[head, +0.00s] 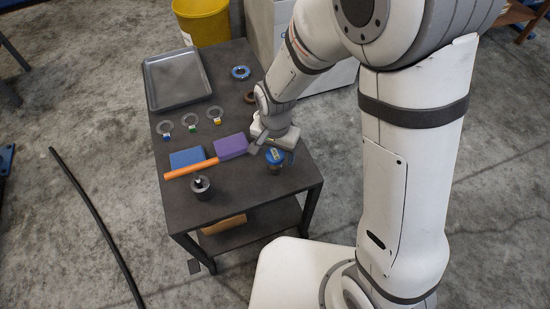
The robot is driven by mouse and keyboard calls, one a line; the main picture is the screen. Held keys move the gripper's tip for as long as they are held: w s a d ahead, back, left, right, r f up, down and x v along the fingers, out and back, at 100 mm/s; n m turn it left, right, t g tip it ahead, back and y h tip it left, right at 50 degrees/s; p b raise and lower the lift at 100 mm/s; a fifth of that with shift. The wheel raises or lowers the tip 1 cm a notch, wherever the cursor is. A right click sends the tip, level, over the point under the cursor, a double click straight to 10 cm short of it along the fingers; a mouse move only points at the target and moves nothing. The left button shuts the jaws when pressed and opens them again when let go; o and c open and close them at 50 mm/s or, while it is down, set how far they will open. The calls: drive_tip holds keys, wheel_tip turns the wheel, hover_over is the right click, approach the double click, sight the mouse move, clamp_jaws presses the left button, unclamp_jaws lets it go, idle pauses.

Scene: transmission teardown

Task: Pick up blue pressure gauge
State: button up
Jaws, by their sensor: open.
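The blue pressure gauge (275,156) stands near the right edge of the dark table. It has a blue round top and a brownish lower part. My gripper (272,149) is open and just above or behind the gauge, with its fingers spread to either side in the picture. I cannot tell whether the fingers touch the gauge or how far above the table they are. The gripper holds nothing that I can see.
A purple block (231,146), a blue block (187,158), an orange rod (190,169) and a dark cylinder (201,187) lie left of the gauge. Farther back are several rings and a grey tray (178,107). The table's front right corner is clear.

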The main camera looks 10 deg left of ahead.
sight(275, 154)
wheel_tip(275, 154, down, 4)
drive_tip(key=shift+w+r+b, duration=0.15)
drive_tip(key=shift+r+b, duration=0.1)
drive_tip(key=shift+b, duration=0.1)
drive_tip(key=shift+r, duration=0.1)
drive_tip(key=c, duration=1.2)
